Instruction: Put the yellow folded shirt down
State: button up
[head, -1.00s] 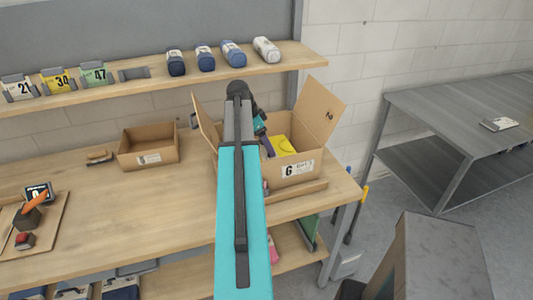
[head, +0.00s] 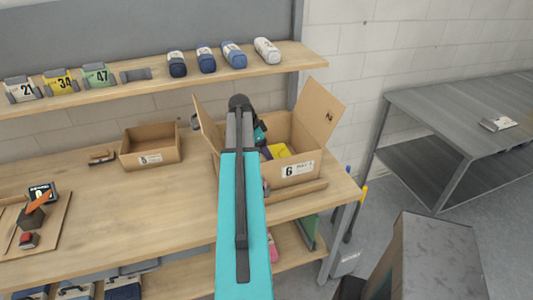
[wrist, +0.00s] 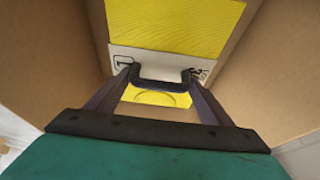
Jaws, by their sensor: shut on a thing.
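The yellow folded shirt (head: 280,151) is inside the open cardboard box (head: 299,169) with a "G" label on the workbench. In the wrist view the shirt (wrist: 180,20) fills the top centre, with a white printed band across it and more yellow between the fingers. My gripper (wrist: 160,78) is shut on the shirt, down between the box walls. In the head view my arm hides part of the box and most of the gripper. Whether the shirt touches the box floor cannot be told.
The box's raised flaps (head: 321,107) stand beside my arm. A smaller open box (head: 150,158) sits to the left. A shelf (head: 140,88) with number cards and rolled items runs behind. A grey table (head: 455,105) stands at right. The bench middle is clear.

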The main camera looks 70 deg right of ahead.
jog(key=shift+f, duration=0.65)
jog(key=shift+f, duration=0.1)
jog(key=o, duration=1.6)
jog(key=shift+r, duration=0.2)
jog(key=b+v, duration=0.3)
jog(key=v, duration=0.8)
jog(key=shift+w+a+r+b, duration=0.1)
jog(key=shift+a+r+b, duration=0.05)
jog(key=shift+r+b, duration=0.2)
jog(key=shift+r, duration=0.1)
